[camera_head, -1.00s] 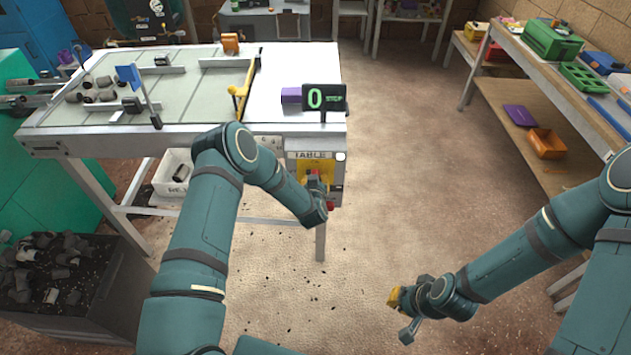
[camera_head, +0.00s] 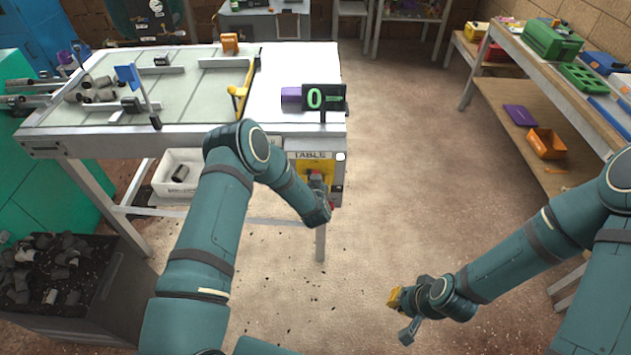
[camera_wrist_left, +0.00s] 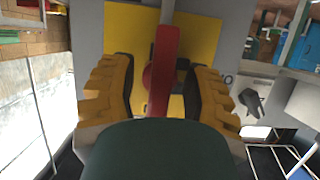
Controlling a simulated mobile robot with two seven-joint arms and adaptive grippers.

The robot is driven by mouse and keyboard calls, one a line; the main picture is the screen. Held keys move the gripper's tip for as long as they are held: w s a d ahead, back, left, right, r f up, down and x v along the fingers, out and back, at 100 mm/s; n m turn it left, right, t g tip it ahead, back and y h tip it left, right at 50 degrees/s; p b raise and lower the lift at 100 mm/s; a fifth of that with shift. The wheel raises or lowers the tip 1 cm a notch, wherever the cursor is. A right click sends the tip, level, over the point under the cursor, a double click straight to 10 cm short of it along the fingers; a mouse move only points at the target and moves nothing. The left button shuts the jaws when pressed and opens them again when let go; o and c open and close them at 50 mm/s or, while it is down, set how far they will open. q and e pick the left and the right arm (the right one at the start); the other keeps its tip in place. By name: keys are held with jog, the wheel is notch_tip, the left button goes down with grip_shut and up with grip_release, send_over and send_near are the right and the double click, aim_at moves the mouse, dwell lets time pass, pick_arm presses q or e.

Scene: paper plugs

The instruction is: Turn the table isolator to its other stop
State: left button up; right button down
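The table isolator has a yellow plate (camera_head: 315,166) under a TABLE label on the end of the table frame. In the left wrist view its red handle (camera_wrist_left: 163,65) runs upright in the picture, in front of the yellow plate (camera_wrist_left: 205,35). My left gripper (camera_wrist_left: 170,95) is open, with one yellow finger on each side of the handle; a gap shows on the handle's left, a narrower one on its right. In the head view, my wrist hides most of the left gripper (camera_head: 320,190). My right gripper (camera_head: 400,314) is open and empty above the floor.
A display (camera_head: 323,98) showing a green 0 stands on the table (camera_head: 300,65) above the isolator. A white bin (camera_head: 178,157) sits under the table. A dark scrap crate (camera_head: 105,295) is at lower left. A wooden bench (camera_head: 510,45) stands right; the middle floor is clear.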

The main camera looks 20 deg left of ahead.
pick_arm(q)
jog(key=shift+s, duration=0.15)
jog(key=v, duration=1.1)
jog(key=shift+s+d+r, duration=0.15)
jog(key=shift+s+r, duration=0.05)
jog(key=shift+s, duration=0.1)
jog(key=s+d+f+g+h, duration=0.1)
jog(key=s+d+g+h, duration=0.1)
jog(key=s, duration=0.5)
jog(key=s+d+f+g+h+b, duration=0.1)
jog(key=s+d+g+h, duration=0.1)
jog(key=s+g, duration=0.3)
jog(key=s+d+f+m+g+h+b, duration=0.1)
jog(key=s+d+f+g+h, duration=0.1)
jog(key=s, duration=0.9)
jog(key=shift+d+g+h, duration=0.3)
jog(key=shift+g+h, duration=0.5)
jog(key=shift+g, duration=0.2)
jog(key=shift+f, duration=0.15)
